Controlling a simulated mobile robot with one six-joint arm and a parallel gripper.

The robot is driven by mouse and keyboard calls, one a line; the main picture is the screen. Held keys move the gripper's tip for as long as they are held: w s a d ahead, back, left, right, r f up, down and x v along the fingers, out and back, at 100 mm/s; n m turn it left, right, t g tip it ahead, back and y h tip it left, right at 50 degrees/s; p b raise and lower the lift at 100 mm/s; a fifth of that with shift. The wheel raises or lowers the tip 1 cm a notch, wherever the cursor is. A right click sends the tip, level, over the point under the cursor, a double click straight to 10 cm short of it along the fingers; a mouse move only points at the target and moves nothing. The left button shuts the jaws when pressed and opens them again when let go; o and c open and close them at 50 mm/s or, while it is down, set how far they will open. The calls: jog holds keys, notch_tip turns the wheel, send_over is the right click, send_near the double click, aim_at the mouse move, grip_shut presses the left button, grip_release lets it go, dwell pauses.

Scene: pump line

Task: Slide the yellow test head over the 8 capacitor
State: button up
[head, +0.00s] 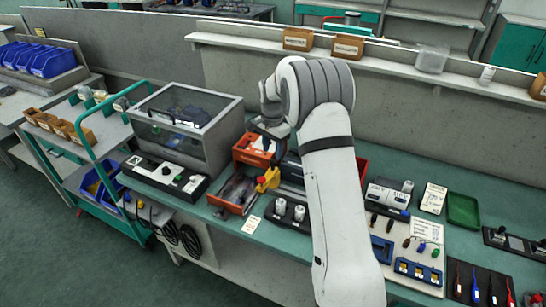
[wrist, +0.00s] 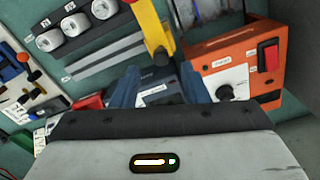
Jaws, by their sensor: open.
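The yellow test head (head: 268,178) has a red top and sits beside the orange unit in the head view. In the wrist view a yellow piece (wrist: 150,28) enters from the top, just beyond my fingers; its ends are partly out of frame. My gripper (wrist: 160,88) is open, with two blue fingers apart and nothing held between them. Several white round capacitors (wrist: 75,25) stand in a dark holder at the upper left of the wrist view. In the head view, white capacitors (head: 280,206) stand right of the yellow head. Their numbers are too small to read.
An orange unit (wrist: 222,72) with a red switch and a knob stands right of my fingers. A grey box with a clear front (head: 183,122) stands to the left. My arm hides the middle of the bench. A green tray (head: 463,210) lies at right.

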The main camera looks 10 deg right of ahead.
aim_at(273, 161)
jog(key=shift+f+p, duration=0.45)
jog(key=shift+f, duration=1.9)
jog(key=shift+c, duration=0.2)
grip_shut()
